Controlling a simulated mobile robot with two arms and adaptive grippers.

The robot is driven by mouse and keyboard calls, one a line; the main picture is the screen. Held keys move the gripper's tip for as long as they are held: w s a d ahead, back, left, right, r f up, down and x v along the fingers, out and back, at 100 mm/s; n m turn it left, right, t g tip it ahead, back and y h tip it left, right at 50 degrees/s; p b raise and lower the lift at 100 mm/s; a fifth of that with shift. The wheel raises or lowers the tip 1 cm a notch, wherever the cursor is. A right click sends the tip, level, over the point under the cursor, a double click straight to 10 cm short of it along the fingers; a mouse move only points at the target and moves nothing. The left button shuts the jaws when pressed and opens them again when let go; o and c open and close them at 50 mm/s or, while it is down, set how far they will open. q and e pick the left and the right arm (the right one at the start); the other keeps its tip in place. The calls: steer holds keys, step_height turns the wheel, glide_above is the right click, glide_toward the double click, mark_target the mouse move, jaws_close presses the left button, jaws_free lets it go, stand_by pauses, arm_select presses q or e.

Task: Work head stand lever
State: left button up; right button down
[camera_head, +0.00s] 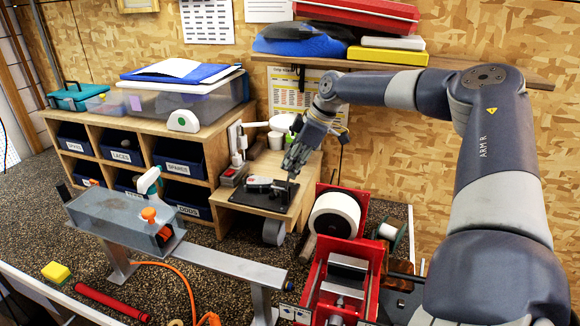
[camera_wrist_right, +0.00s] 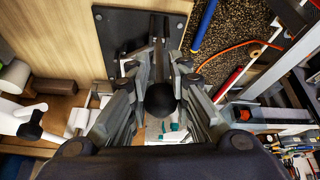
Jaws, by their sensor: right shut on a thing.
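The head stand is a black plate (camera_head: 243,196) with a small grey fixture on a wooden box at the middle of the head view. My right gripper (camera_head: 294,172) reaches down over the plate's right side. In the right wrist view, the gripper (camera_wrist_right: 160,68) has its fingers closed in around the stand's lever, whose round black knob (camera_wrist_right: 161,99) shows between them. The black plate (camera_wrist_right: 112,42) lies beyond the fingers. My left gripper is not in view.
A red machine with a white roll (camera_head: 335,214) stands right of the stand. A wooden cubby with blue bins (camera_head: 184,157) is to the left. A grey metal beam (camera_head: 235,267) crosses in front, with an orange hose. A shelf (camera_head: 470,64) hangs behind the right arm.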

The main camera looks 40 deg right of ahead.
steer(key=shift+s+d+f+t+y+b, duration=0.4)
steer(key=shift+s+t+b, duration=0.3)
steer(key=shift+t, duration=0.25)
steer(key=shift+s+d+f+t+y+b, duration=0.3)
steer(key=shift+s+t+y+b, duration=0.25)
steer(key=shift+t+b, duration=0.35)
steer(key=shift+s+d+f+t+y+b, duration=0.25)
steer(key=shift+s+f+t+y+b, duration=0.15)
steer(key=shift+s+t+b, duration=0.4)
steer(key=shift+w+t, duration=0.15)
steer(key=shift+t, duration=0.1)
steer(key=c, duration=1.4)
jaws_free()
steer(key=shift+o, duration=0.2)
step_height(320, 180, up, 10)
